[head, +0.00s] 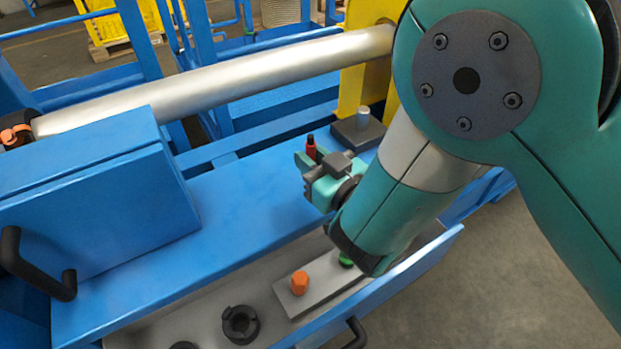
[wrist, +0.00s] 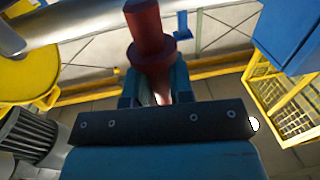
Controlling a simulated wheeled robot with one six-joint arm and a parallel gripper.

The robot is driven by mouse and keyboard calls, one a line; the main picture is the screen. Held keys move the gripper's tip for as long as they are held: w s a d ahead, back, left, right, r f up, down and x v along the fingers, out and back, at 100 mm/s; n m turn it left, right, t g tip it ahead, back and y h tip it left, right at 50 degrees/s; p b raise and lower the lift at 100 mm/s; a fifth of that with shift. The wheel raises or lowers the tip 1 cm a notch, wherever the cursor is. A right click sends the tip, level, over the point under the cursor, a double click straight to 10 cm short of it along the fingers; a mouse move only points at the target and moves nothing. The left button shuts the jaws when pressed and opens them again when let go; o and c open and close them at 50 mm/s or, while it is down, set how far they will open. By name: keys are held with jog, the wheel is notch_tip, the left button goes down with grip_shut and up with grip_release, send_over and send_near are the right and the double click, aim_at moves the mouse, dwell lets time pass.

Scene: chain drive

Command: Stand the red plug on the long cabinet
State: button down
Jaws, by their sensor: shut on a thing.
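The red plug (head: 311,147) is held in my gripper (head: 308,160), above the blue top of the long cabinet (head: 225,205). In the head view it looks upright, with a dark tip. In the wrist view the red plug (wrist: 150,45) sticks out between the two teal fingers of my gripper (wrist: 154,88), which are shut on it. A wider red collar sits just beyond the fingers. I cannot tell how far its lower end is from the cabinet top, because my gripper hides it.
The open drawer (head: 420,262) in front holds a grey plate (head: 322,285) with an orange plug (head: 299,283) and a green one (head: 346,259), plus a black ring (head: 240,324). A blue box (head: 95,195) stands left.

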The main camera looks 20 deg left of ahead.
jog(key=shift+f+b, duration=1.2)
jog(key=shift+f, duration=0.65)
jog(key=c, duration=1)
grip_release()
jog(key=shift+r, duration=0.25)
jog(key=shift+s+d+f+b, duration=0.3)
jog(key=shift+d+b, duration=0.1)
jog(key=shift+b, duration=0.35)
jog(key=w+d+r+m+h+b, duration=0.1)
jog(key=d+m+h+b, duration=0.2)
jog(key=d, duration=0.6)
jog(key=w+d+r+m+h+b, duration=0.1)
jog(key=d+m+h, duration=0.3)
jog(key=d+h, duration=0.3)
jog(key=s+d+r+n+g, duration=0.1)
jog(key=s+d+r+g, duration=0.2)
jog(key=s, duration=0.6)
jog(key=s+d+r+n+g, duration=0.1)
jog(key=s+d+r+g, duration=0.2)
jog(key=s+d+g, duration=0.4)
jog(key=shift+s+d+n+h, duration=0.3)
jog(key=shift+s+d+h, duration=0.1)
jog(key=shift+s+d, duration=0.4)
